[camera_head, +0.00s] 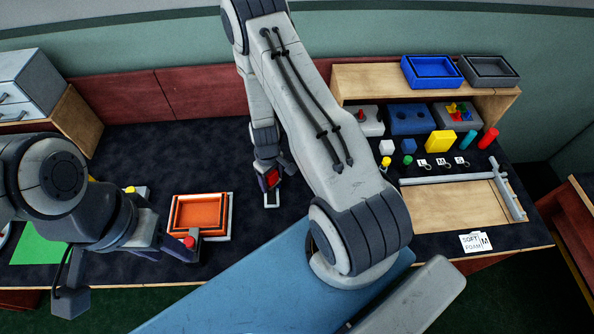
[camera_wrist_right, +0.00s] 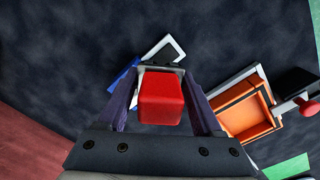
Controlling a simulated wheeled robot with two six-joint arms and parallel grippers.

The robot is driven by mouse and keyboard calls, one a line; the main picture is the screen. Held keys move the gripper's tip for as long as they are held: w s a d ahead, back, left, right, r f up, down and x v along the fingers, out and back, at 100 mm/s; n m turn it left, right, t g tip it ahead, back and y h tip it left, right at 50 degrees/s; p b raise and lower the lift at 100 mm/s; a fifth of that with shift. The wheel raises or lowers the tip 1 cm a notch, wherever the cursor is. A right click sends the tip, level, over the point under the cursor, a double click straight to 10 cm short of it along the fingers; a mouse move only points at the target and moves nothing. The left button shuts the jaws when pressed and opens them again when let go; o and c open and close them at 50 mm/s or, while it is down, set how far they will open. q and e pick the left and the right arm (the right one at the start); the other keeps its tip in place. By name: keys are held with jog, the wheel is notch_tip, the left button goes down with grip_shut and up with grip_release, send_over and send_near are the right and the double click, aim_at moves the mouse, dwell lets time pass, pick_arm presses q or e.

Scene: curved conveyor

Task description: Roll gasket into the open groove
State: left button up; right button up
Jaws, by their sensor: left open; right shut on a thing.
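My right gripper (camera_head: 268,178) is shut on a red block-like handle (camera_wrist_right: 160,98) with a dark and grey end beyond it. Past it lies a white angular frame (camera_wrist_right: 178,46) on the dark mat, also in the head view (camera_head: 272,201); a blue piece (camera_wrist_right: 121,82) is beside it. I cannot tell if the handle's end touches the frame. An orange tray-like part (camera_head: 199,214) with a raised rim sits left of it, within grey rails. My left gripper (camera_head: 172,243) is open near the tray's lower left corner, close to a red knob (camera_head: 190,242). I cannot make out a gasket or groove for certain.
A green sheet (camera_head: 40,250) lies at the left. A wooden board (camera_head: 455,208) with grey rails lies at the right, below several coloured blocks and a shelf with blue (camera_head: 432,72) and grey (camera_head: 488,71) trays. The dark mat between is mostly clear.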

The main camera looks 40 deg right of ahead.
aim_at(271, 197)
jog(key=shift+w+a+f, duration=0.1)
jog(key=shift+a, duration=0.3)
jog(key=shift+a+f, duration=0.1)
jog(key=shift+f, duration=0.05)
notch_tip(271, 197, down, 6)
jog(key=b, duration=0.6)
jog(key=shift+f+b, duration=0.4)
jog(key=shift+b, duration=0.2)
dwell(1.3)
jog(key=shift+r, duration=0.1)
notch_tip(271, 197, up, 7)
jog(key=p, duration=0.7)
dwell(0.7)
